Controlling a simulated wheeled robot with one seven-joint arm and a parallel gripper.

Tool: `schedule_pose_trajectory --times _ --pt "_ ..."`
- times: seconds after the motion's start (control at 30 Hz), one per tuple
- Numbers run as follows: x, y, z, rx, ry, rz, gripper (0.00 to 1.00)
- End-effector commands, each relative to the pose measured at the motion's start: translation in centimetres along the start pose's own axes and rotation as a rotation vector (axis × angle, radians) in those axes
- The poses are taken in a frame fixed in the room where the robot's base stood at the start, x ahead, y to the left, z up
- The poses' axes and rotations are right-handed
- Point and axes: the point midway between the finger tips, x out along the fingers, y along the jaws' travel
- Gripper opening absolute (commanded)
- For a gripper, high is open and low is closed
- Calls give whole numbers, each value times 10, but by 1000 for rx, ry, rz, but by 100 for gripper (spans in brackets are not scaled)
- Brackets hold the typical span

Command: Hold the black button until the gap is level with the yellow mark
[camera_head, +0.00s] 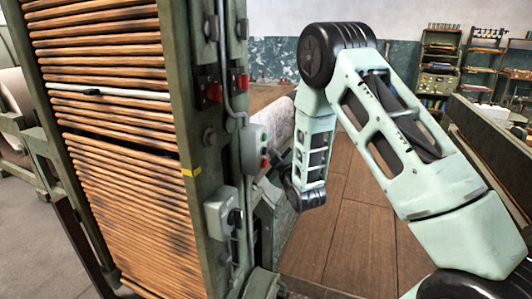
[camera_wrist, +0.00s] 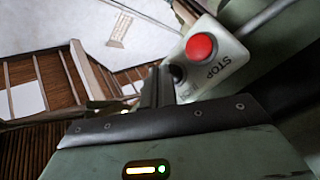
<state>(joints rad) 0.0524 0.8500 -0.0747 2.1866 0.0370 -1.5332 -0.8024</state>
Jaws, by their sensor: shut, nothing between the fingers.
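The lattice apron (camera_head: 120,205) of wooden slats stands at left in its green frame. A dark gap (camera_head: 120,141) crosses the slats, and its right end looks slightly above the yellow mark (camera_head: 191,172) on the frame post. In the wrist view, a pale control box (camera_wrist: 222,75) carries a red STOP button (camera_wrist: 201,47) and the black button (camera_wrist: 177,73), which is partly hidden. My gripper (camera_wrist: 162,76) is shut and empty, its tips close beside the black button. I cannot tell whether they touch it. In the head view the fingertips are largely hidden near the box (camera_head: 252,148).
A grey switch box (camera_head: 221,213) sits lower on the post. Red fittings (camera_head: 214,93) and a conduit are above. A pale slat (camera_head: 130,93) crosses the upper apron. Wooden floor (camera_head: 355,235) lies open behind my arm. Shelves (camera_head: 440,70) stand at the back right.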

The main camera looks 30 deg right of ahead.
Motion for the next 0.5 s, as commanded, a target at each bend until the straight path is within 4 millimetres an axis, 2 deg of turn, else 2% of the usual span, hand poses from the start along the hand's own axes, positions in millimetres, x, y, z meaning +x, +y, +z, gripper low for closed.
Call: schedule_pose_trajectory --times 0.5 --pt "3 -2 -2 0 1 1 0"
